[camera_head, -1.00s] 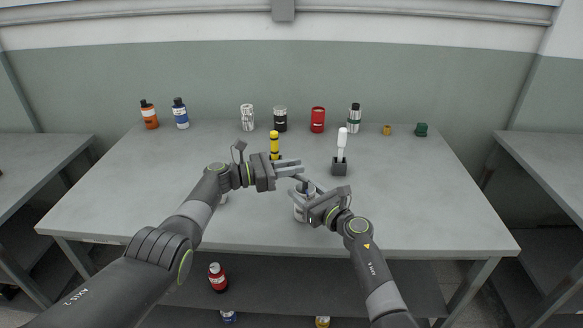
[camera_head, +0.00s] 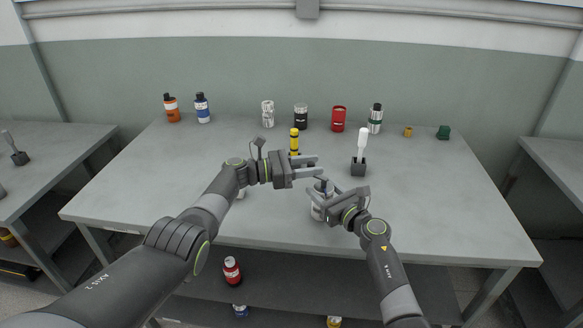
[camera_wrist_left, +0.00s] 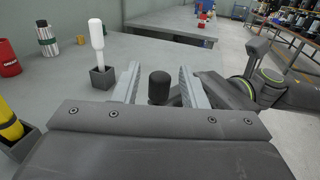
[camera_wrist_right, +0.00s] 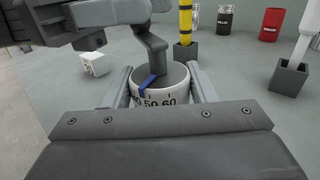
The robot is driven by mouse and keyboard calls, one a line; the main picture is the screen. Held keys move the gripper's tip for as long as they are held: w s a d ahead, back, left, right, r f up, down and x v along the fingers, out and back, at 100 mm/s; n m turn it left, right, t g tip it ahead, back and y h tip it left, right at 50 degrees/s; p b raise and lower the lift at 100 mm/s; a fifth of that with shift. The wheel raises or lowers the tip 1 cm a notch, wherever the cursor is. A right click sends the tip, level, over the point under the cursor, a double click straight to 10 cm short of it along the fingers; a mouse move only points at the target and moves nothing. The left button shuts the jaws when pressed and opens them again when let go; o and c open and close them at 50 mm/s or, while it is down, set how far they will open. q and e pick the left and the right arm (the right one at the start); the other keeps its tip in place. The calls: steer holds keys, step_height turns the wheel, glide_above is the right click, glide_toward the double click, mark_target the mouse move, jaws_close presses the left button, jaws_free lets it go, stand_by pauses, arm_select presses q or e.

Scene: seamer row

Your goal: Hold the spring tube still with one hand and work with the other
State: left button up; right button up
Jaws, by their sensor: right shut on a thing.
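The spring tube (camera_head: 317,212) is likely the short white cylinder near the table's front edge; in the right wrist view its wall (camera_wrist_right: 160,97) bears a number scale, with a blue pointer at the rim. My right gripper (camera_head: 323,202) is shut on it, one finger on each side. A grey crank arm (camera_wrist_right: 152,45) rises from inside the tube. My left gripper (camera_head: 314,166) is above and behind the tube. In the left wrist view its open fingers stand either side of a black knob (camera_wrist_left: 159,87), with gaps between.
A yellow-and-black rod (camera_head: 294,140) and a white-handled tool in a dark block (camera_head: 358,168) stand behind my grippers. Bottles, cans and small parts line the table's back. A small white object (camera_wrist_right: 96,64) lies left of the tube. The table's right side is clear.

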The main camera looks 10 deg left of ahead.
arm_select(q)
steer(key=v, duration=1.1)
steer(key=shift+a, duration=0.3)
steer(key=shift+s, duration=0.1)
steer(key=shift+s+d+n+t+y, duration=2.05)
steer(key=shift+n+t+y, duration=0.65)
steer(key=shift+t, duration=1.1)
steer(key=x, duration=1)
steer(key=shift+w+d+r, duration=0.15)
steer(key=shift+w+d, duration=0.1)
steer(key=shift+d, duration=0.1)
steer(key=shift+h, duration=0.4)
jaws_close()
